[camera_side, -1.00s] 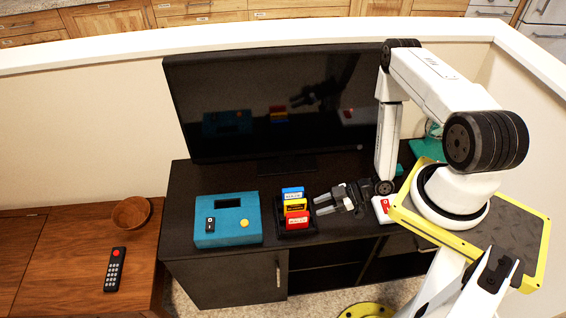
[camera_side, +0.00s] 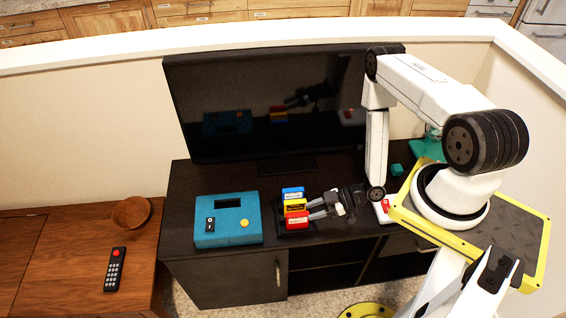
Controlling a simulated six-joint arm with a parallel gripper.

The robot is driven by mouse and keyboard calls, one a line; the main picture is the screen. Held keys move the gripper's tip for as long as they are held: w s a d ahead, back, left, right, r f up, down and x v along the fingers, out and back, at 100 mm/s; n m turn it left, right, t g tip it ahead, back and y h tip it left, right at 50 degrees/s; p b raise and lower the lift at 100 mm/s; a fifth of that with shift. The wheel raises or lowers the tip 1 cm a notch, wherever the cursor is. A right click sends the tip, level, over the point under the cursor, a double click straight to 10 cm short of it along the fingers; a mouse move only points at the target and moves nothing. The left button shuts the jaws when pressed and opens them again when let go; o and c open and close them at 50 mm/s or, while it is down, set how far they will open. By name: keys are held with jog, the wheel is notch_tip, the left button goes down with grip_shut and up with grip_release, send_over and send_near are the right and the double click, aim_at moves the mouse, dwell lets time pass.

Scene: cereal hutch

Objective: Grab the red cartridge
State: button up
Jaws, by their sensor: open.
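The red cartridge (camera_side: 297,220) stands in a small black holder (camera_side: 281,232) on the dark cabinet. It is the nearest of a row, with a yellow cartridge (camera_side: 295,207) and a blue cartridge (camera_side: 292,193) behind it. My gripper (camera_side: 316,209) comes in from the right, with its fingers apart and its tips close to the right side of the red and yellow cartridges. I cannot tell whether the tips touch or straddle one of them. Nothing shows held between the fingers.
A teal console (camera_side: 228,220) with a slot, a switch and a yellow button stands left of the holder. A black television (camera_side: 270,105) stands behind. A red-and-white item (camera_side: 383,209) lies right of my gripper. A remote (camera_side: 115,269) and a bowl (camera_side: 131,212) are on the wooden table.

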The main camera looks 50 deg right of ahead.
aim_at(301, 214)
jog(key=shift+a, duration=0.1)
jog(key=shift+x, duration=2.55)
jog(key=shift+r, duration=0.1)
grip_shut()
